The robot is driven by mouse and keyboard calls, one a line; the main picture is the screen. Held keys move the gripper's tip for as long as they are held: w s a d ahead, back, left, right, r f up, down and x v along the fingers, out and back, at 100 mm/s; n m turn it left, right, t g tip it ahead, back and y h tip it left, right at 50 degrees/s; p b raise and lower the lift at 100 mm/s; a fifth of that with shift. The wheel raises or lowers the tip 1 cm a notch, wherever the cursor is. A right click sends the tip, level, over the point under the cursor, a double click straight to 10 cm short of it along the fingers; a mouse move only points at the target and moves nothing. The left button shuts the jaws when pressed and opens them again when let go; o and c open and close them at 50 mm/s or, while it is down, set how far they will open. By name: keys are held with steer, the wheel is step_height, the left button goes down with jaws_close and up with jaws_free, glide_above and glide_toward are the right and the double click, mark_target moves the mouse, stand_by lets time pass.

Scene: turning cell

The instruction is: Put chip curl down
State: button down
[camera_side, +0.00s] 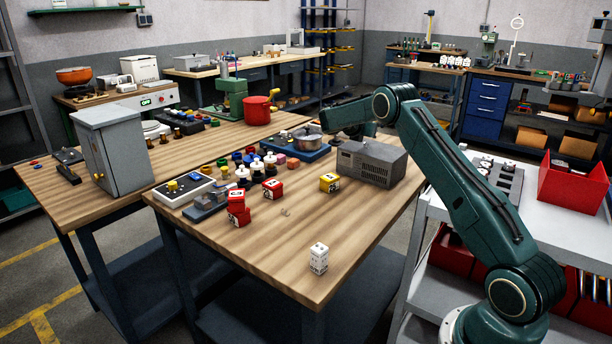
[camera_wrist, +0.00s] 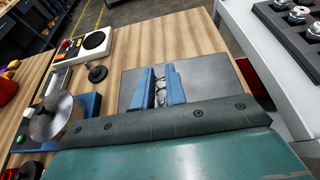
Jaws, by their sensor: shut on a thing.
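My gripper (camera_wrist: 160,73) shows in the wrist view as two blue jaws, shut with a small gap between them. A small, shiny silvery piece, which looks like the chip curl (camera_wrist: 160,96), sits in that gap, partly hidden by the jaws. The jaws appear over a grey box (camera_wrist: 207,70); their height above it is not clear. In the side view the same grey box (camera_side: 372,163) stands at the table's right part. My arm bends over behind it there, and the jaws and the curl are hidden.
A metal pot on a blue base (camera_side: 300,150) stands left of the box in the side view. Coloured blocks, including a yellow one (camera_side: 329,182), and black-and-white pieces crowd the table's middle. A white dice-like block (camera_side: 318,258) stands near the front. Bare wood (camera_side: 260,260) lies around it.

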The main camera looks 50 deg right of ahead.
steer(key=shift+f, duration=1.35)
steer(key=shift+f, duration=0.1)
steer(key=c, duration=1.4)
jaws_free()
steer(key=shift+c, duration=0.2)
steer(key=v, duration=1.2)
steer(key=shift+a, duration=0.1)
